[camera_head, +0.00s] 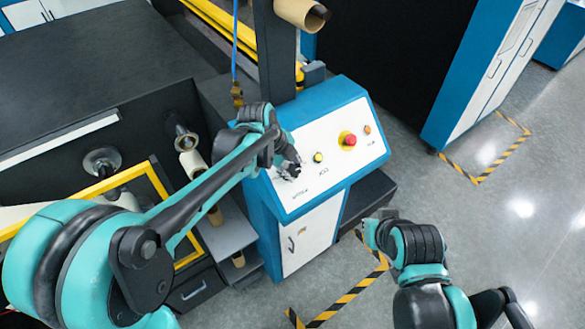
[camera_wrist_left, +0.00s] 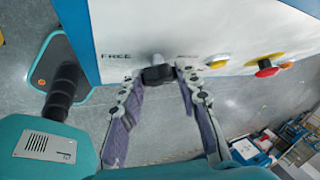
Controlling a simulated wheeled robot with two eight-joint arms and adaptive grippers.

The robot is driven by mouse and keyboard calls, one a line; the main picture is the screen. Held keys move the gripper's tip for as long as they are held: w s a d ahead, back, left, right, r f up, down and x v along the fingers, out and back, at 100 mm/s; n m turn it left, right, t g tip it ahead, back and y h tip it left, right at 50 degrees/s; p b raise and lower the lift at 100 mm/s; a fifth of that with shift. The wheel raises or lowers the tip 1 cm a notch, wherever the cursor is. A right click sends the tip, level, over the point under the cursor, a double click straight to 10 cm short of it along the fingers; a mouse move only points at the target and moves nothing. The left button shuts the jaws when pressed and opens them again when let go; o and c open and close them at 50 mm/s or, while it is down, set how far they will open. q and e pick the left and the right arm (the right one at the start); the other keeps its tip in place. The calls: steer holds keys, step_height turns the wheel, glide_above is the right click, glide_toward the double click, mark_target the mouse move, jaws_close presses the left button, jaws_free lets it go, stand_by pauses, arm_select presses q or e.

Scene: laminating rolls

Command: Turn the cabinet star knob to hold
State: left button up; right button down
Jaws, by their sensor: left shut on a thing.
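The cabinet (camera_head: 318,148) has a blue frame and a white sloping panel. In the left wrist view, the dark star knob (camera_wrist_left: 158,75) sits on the panel (camera_wrist_left: 150,30) at the edge of the white face. The word FREE (camera_wrist_left: 115,54) is printed to its left, and a blurred label is to its right. My left gripper (camera_head: 290,170) is at the left part of the panel, with its two fingers (camera_wrist_left: 162,76) shut on the knob from either side. In the head view the fingers mostly hide the knob. My right gripper (camera_head: 372,232) is off the cabinet's right side; its fingers are unclear.
A red button (camera_head: 348,140) on a yellow base, a yellow-green button (camera_head: 318,157) and a small orange one (camera_head: 367,129) share the panel. A dark machine with a yellow frame (camera_head: 165,190) stands left. Open grey floor (camera_head: 450,215) with striped tape lies right.

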arm_select(q)
steer(key=o, duration=1.2)
steer(key=shift+w+a+f, duration=0.1)
steer(key=shift+c, duration=0.2)
steer(key=v, duration=1.2)
